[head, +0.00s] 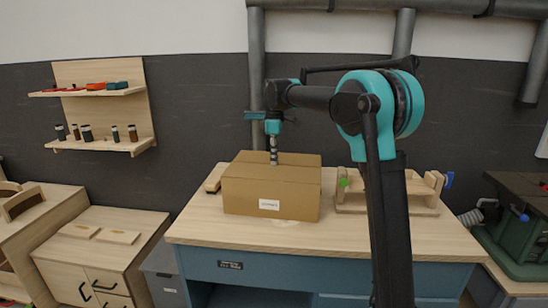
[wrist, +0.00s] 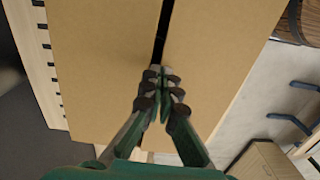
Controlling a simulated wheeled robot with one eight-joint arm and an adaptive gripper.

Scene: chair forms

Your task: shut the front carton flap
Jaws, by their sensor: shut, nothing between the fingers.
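The brown carton (head: 245,205) stands on the workbench, with a white label on its front. Its front flap (head: 290,174) lies about flat over the top in the head view. In the wrist view two flap panels, one at left (wrist: 100,60) and one at right (wrist: 215,50), have a narrow dark gap between them. My gripper (head: 274,161) points down at the carton top near this seam. Its fingertips (wrist: 161,76) are together with nothing between them, close to the gap. I cannot tell whether they touch the cardboard.
The wooden workbench top (head: 200,232) is clear in front of the carton. A wooden block (head: 215,178) lies at its left and a wooden jig (head: 425,190) at its right. A wall shelf (head: 100,92) is at upper left. Green machinery (head: 515,235) stands at right.

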